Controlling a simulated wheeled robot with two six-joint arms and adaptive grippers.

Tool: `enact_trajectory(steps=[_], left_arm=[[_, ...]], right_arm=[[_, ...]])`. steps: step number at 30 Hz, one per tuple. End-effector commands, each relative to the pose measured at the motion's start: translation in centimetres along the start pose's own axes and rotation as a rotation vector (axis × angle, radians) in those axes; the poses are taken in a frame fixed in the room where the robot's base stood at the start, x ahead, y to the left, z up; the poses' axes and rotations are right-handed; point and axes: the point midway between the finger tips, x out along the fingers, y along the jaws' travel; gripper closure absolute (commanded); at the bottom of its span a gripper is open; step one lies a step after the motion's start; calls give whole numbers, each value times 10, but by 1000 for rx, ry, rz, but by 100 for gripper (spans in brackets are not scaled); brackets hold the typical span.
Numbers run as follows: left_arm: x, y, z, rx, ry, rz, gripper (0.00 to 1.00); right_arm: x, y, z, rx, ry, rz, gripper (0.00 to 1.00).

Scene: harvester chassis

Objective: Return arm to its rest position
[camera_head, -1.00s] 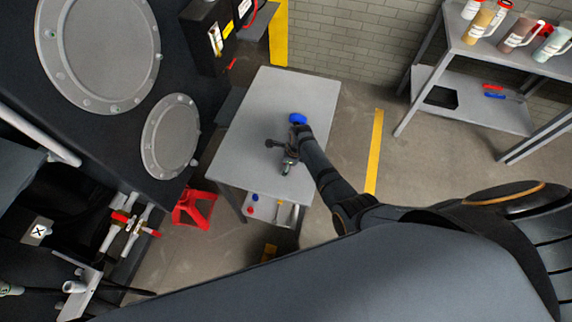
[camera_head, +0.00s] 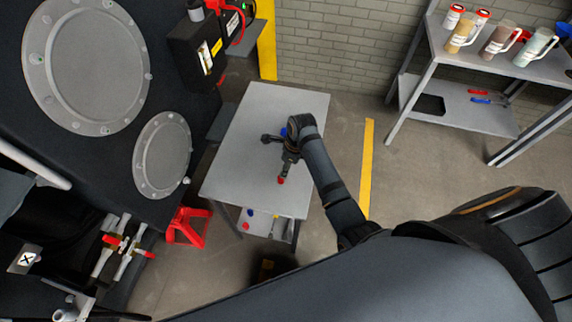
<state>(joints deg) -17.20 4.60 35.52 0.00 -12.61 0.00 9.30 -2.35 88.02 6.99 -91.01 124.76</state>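My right arm (camera_head: 327,180) comes in from the lower right and is bent over the grey table (camera_head: 250,110). Its rounded wrist (camera_head: 301,126) is near the table's right edge, and the dark gripper (camera_head: 282,172) hangs below it over the tabletop. The gripper is too small in view to tell whether its fingers are open or shut. A small red thing (camera_head: 281,181) shows at its tip; I cannot tell whether they touch. A blue thing (camera_head: 284,132) is partly hidden by the wrist. My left gripper is out of view.
A dark machine with round grey covers (camera_head: 162,155) stands at the left. A red stand (camera_head: 186,227) is beside the table, and small blue and red items lie on its lower shelf (camera_head: 260,223). A shelf with jugs (camera_head: 500,42) stands at upper right. Floor between is clear.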

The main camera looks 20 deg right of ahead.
Motion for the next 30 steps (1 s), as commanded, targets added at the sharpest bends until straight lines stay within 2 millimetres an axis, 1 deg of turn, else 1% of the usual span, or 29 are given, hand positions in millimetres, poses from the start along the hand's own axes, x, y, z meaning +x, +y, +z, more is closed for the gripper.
enact_trajectory(steps=[23, 26, 29, 30], left_arm=[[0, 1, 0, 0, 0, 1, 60], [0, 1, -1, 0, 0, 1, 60], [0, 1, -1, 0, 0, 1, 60], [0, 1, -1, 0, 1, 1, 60]], right_arm=[[-1, 0, 0, -4, 0, 0, 50], [-2, 4, -10, -92, 7, -13, 50], [-9, 15, -34, -352, 30, -49, 50], [-14, 22, -47, -498, 49, -67, 50]])
